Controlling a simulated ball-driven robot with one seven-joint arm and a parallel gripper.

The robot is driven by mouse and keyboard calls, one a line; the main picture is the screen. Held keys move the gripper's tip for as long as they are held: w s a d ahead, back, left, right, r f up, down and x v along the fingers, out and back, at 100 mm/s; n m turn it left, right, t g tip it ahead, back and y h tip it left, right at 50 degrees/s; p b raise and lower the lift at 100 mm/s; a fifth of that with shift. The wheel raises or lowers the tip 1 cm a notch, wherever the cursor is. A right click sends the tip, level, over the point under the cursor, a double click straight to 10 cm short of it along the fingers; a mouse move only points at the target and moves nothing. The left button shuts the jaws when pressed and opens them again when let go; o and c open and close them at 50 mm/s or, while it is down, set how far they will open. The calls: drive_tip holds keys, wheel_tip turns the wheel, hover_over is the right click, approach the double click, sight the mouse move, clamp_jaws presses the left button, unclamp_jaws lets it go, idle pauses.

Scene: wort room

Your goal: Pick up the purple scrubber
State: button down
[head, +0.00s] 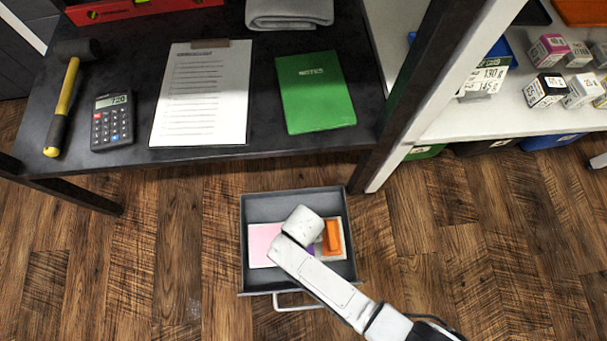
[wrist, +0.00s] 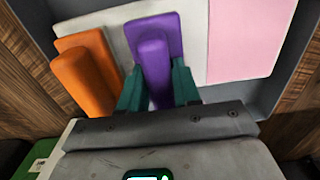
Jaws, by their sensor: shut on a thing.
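The purple scrubber (wrist: 155,45) has a flat pad and a raised rounded handle. In the wrist view, my gripper (wrist: 158,88) has its two dark green fingers on either side of the handle and is shut on it. In the head view only a small bit of the purple scrubber (head: 310,249) shows beside my arm, and my gripper's fingers are hidden under the wrist. I cannot tell whether the scrubber touches the surface below it. An orange scrubber (wrist: 85,72) of similar shape is just left of it in the wrist view.
A grey open drawer (head: 291,206) surrounds the scrubbers; its walls are close. In it lie a pink sheet (head: 261,245) and a whitish one (wrist: 120,25). A black desk (head: 260,100) with a green notebook (head: 315,92), clipboard (head: 203,95) and calculator (head: 112,120) is behind.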

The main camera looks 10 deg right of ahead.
drive_tip(key=shift+r+p, duration=0.35)
drive_tip(key=shift+r, duration=0.1)
drive_tip(key=r, duration=0.1)
drive_tip(key=r+p, duration=0.2)
drive_tip(key=shift+s+r, duration=0.2)
drive_tip(key=shift+s, duration=0.05)
drive_tip(key=s+r+p, duration=0.8)
drive_tip(key=s, duration=0.5)
drive_tip(key=shift+s+a+r, duration=0.25)
drive_tip(key=shift+r, duration=0.15)
